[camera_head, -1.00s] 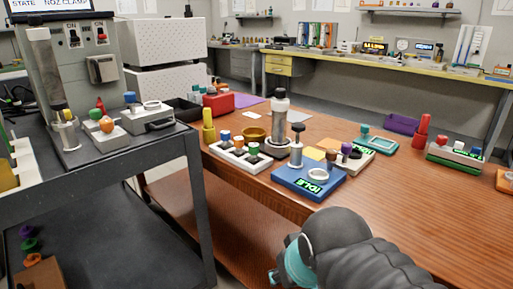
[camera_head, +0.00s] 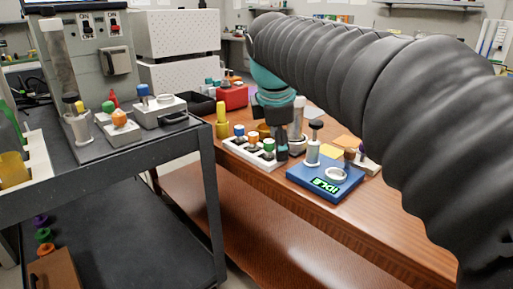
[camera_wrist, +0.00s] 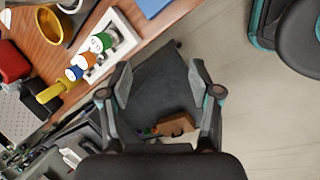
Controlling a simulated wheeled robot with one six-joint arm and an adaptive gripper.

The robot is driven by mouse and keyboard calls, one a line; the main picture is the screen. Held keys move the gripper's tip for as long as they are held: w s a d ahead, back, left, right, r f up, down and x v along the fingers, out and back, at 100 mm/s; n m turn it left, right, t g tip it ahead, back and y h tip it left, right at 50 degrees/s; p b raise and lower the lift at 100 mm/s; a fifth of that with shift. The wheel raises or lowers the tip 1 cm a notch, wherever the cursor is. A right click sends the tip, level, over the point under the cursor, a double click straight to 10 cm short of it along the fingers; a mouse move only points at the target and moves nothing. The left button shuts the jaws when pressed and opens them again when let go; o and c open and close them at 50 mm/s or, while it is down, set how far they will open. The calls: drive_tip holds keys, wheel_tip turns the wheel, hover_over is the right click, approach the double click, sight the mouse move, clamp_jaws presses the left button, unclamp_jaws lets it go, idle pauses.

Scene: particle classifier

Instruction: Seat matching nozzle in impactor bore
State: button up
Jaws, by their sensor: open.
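A white rack (camera_head: 243,149) on the wooden table holds nozzles with blue (camera_head: 239,130), orange (camera_head: 252,137) and green (camera_head: 268,146) tops. They also show at the upper left of the wrist view, the green-topped one (camera_wrist: 101,42) nearest my gripper. A grey cylinder (camera_head: 298,115) stands behind my gripper, partly hidden. I cannot tell which part is the impactor bore.
A blue IDLE unit (camera_head: 318,182) with a white ring and a black-knobbed post stands right of my gripper. A dark cart (camera_head: 150,155) at left carries a grey machine, coloured knobs and a box.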

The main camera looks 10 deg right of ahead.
sight(268, 142)
drive_tip(key=w+a+r+n+h, duration=0.1)
drive_tip(key=w+a+r+n, duration=0.2)
drive_tip(key=w+n, duration=0.7)
drive_tip(key=shift+m+g, duration=0.3)
drive_tip(key=shift+g, duration=0.1)
drive_tip(key=x, duration=0.2)
drive_tip(key=b+x, duration=0.1)
drive_tip(key=x, duration=0.2)
drive_tip(key=w+x, duration=0.1)
drive_tip(key=x, duration=0.2)
drive_tip(key=shift+d+r, duration=0.2)
drive_tip(key=shift+r, duration=0.05)
drive_tip(key=shift+h, duration=0.3)
drive_tip(key=shift+b+x, duration=0.5)
drive_tip(key=shift+x, duration=2.5)
drive_tip(key=shift+d+r, duration=0.1)
drive_tip(key=shift+d, duration=0.1)
clamp_jaws()
